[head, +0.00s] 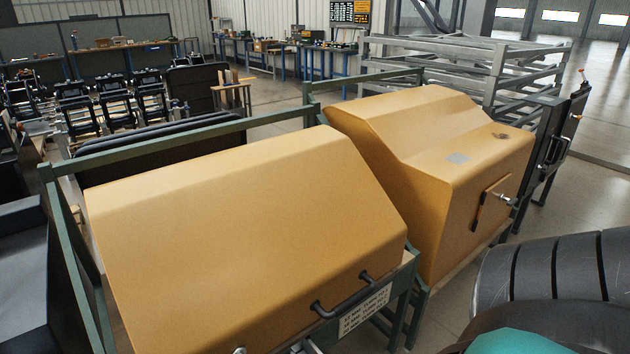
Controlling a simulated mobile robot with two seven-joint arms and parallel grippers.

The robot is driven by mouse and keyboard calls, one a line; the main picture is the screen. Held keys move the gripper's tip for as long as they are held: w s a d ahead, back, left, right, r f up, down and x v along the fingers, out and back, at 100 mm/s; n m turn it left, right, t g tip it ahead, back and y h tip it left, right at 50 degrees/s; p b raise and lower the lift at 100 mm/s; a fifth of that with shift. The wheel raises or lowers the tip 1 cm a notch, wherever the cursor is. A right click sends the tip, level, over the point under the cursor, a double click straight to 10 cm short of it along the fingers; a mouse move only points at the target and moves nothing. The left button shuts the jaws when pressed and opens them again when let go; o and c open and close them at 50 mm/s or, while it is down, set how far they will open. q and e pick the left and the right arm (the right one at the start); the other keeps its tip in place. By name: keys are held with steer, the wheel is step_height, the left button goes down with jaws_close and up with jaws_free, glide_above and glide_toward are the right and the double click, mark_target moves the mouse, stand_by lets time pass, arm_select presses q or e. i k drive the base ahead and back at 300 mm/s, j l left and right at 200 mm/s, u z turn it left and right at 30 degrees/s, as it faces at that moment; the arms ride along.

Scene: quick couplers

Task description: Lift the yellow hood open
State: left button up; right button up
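A large yellow hood (240,220) fills the middle and left of the head view. It looks closed, resting on a dark green frame (58,215). A black bar handle (343,293) is fixed low on its front face, toward the right, with nothing holding it. A white label with dark print (365,308) sits on the frame just below the handle. Small metal parts (300,346) show at the bottom edge, mostly cut off. Neither of my grippers is in view.
A second yellow housing (440,165), with a small side panel and metal fitting (493,203), stands right of the hood. Grey metal racks (490,75) stand behind it. A dark ribbed shape (560,265) fills the lower right. Benches line the back; open floor (600,190) lies far right.

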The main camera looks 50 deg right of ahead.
mark_target(238, 250)
steer(key=z, duration=1.6)
steer(key=i+l+u, duration=0.1)
steer(key=u, duration=0.25)
steer(key=l+u, duration=0.2)
steer(key=u, duration=0.15)
steer(key=l+u, duration=0.2)
steer(key=u, duration=0.15)
steer(key=i+l, duration=0.05)
